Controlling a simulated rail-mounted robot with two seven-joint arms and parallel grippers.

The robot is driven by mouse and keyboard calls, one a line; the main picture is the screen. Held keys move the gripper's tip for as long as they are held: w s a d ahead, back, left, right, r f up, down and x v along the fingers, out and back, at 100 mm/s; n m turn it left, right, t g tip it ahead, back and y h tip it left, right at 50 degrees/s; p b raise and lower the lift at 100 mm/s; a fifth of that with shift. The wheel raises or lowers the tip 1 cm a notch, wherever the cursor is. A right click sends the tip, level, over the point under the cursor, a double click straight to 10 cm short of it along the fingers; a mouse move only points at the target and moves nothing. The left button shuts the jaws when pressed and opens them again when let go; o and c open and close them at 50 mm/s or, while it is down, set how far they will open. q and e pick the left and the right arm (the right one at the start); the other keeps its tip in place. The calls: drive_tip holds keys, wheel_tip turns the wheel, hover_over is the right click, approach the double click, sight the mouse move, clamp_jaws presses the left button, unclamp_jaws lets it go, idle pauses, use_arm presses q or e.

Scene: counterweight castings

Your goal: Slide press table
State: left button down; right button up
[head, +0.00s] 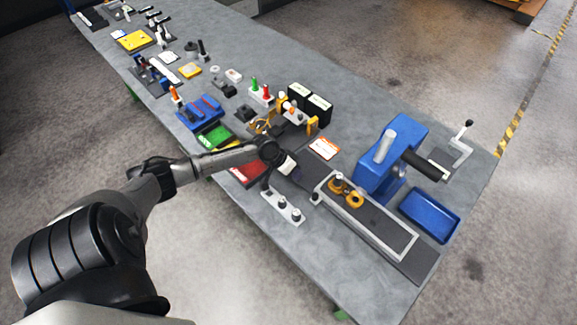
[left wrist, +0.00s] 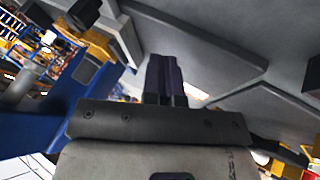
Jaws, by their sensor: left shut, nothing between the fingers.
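The press table (head: 385,228) is a long light-framed plate with a dark top, lying on a dark base in front of the blue press (head: 405,140). Two yellow ring-like castings (head: 355,199) sit near its left end, one with a pale knob on top. A small dark knob (head: 315,197) stands at that end. My left gripper (head: 296,172) is over the dark base, just left of the table's end; whether it touches anything cannot be told. In the left wrist view its dark fingers (left wrist: 165,80) are together with nothing between them. My right gripper is not in view.
A blue tray (head: 430,215) and a lever (head: 462,138) stand right of the press. A strip with several knobs (head: 283,207) lies in front of the gripper. Many small fixtures crowd the bench's far left. The front right bench edge is clear.

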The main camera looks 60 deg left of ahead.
sight(308, 189)
use_arm(q)
drive_tip(key=x, duration=0.3)
drive_tip(key=shift+d, duration=0.1)
drive_tip(key=shift+w+d+r+p, duration=0.15)
drive_tip(key=shift+d+p, duration=0.15)
drive_tip(key=shift+d, duration=0.25)
drive_tip(key=shift+w+d+r+p, duration=0.15)
drive_tip(key=shift+d+p, duration=0.15)
drive_tip(key=shift+d, duration=0.25)
drive_tip(key=shift+d+f, duration=0.15)
drive_tip(key=shift+d, duration=0.6)
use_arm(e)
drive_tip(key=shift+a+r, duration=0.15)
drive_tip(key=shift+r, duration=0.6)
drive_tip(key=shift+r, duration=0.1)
